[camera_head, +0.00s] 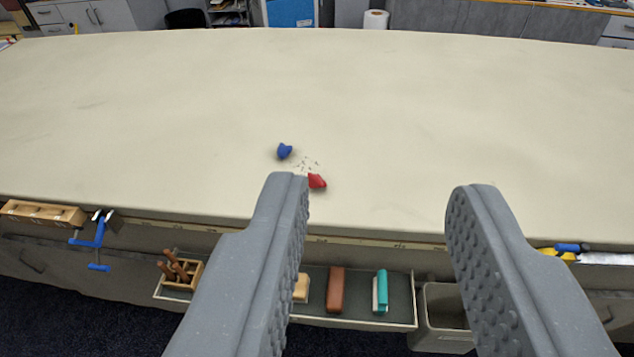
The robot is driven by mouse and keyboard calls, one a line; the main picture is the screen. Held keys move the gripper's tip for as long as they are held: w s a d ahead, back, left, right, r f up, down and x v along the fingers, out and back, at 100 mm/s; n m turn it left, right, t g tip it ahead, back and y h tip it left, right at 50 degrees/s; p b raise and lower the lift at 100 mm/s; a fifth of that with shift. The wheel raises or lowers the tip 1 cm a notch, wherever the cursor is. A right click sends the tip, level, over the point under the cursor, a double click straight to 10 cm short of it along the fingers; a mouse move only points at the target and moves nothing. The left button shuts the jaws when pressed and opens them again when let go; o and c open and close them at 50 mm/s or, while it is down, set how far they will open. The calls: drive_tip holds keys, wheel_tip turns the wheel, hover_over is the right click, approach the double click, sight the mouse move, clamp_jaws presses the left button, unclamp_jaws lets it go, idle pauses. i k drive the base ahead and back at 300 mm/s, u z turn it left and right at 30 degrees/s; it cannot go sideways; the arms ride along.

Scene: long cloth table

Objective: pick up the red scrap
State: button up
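The red scrap (318,182) is a small crumpled piece lying on the pale cloth table (430,110), close to its front edge. My gripper (378,190) is open, with its two grey fingers wide apart and nothing between them. In the picture the scrap sits just right of the left fingertip, which may hide a little of its left side. A blue scrap (285,151) lies slightly farther back and to the left of the red one.
The rest of the tabletop is clear.

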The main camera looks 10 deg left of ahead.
sight(315, 180)
drive_tip(key=z, duration=2.8)
drive_tip(key=k, duration=0.8)
drive_tip(key=u, duration=1.8)
drive_tip(key=i, duration=1)
drive_tip(key=z, duration=0.05)
